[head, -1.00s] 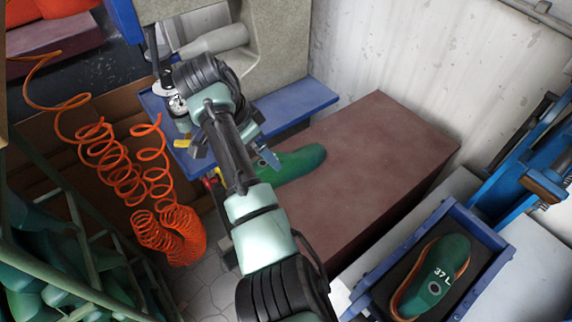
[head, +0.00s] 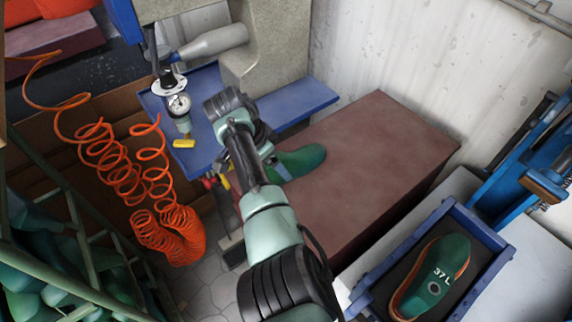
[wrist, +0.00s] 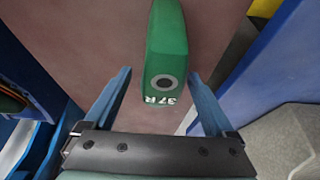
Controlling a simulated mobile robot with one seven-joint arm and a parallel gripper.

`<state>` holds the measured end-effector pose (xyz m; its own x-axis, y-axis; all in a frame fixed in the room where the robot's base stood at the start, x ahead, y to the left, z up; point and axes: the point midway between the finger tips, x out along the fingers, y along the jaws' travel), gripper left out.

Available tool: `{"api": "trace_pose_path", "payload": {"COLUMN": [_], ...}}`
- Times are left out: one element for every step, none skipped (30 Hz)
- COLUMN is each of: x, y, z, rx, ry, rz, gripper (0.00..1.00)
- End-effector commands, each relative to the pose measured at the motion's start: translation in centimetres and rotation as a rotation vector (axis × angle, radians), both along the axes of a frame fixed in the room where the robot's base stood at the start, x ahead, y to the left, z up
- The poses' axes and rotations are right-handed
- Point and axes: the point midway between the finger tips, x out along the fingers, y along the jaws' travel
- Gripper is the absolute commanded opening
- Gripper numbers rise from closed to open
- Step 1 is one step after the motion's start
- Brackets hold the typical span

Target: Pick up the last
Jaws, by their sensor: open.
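A green shoe last (head: 302,161) lies on the reddish-brown block-like bench top, partly hidden by my arm in the head view. In the wrist view the same last (wrist: 167,45) is marked 37 R and has a dark round hole with a pale ring. My gripper (wrist: 158,76) is open, with one blue finger on each side of the marked end of the last. I see no contact, and cannot tell the height of the fingers over the bench. A second green last (head: 437,275), marked 37 L with a brown edge, lies in a blue-framed tray (head: 491,236) at the lower right.
The brown bench (head: 385,150) is clear to the right of the last. A blue table (head: 205,125) with a dial gauge (head: 179,104) stands behind it at left. Orange coiled hose (head: 165,225) hangs at left. A blue press (head: 530,165) stands at right, near the white wall.

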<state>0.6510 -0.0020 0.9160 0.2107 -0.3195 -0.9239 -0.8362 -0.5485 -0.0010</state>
Motion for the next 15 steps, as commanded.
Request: {"api": "trace_pose_path", "payload": {"x": [0.00,0.00,0.00,0.00,-0.01,-0.01,-0.01,-0.01,-0.01,-0.01,-0.03,-0.03,-0.03,-0.03,-0.03], "y": [0.00,0.00,0.00,0.01,0.00,0.00,0.00,0.00,0.00,0.00,0.00,0.00,0.00,0.00,0.00], "z": [0.02,0.02,0.02,0.02,0.02,0.02,0.02,0.03,0.03,0.03,0.01,0.01,0.01,0.01,0.01], "rx": [0.000,0.000,0.000,0.000,0.000,0.000,0.000,0.000,0.000,0.000,0.000,0.000,-0.001,-0.001,-0.001], "ry": [0.000,0.000,0.000,0.000,0.000,0.000,0.000,0.000,0.000,0.000,0.000,0.000,0.001,0.001,0.001], "rz": [0.000,0.000,0.000,0.000,0.000,0.000,0.000,0.000,0.000,0.000,0.000,0.000,0.000,0.000,0.000], "gripper": [0.89,0.88,0.80,0.75,0.70,0.62,0.57,0.52,0.44,0.39,0.34,0.26,0.21,0.16,0.08]}}
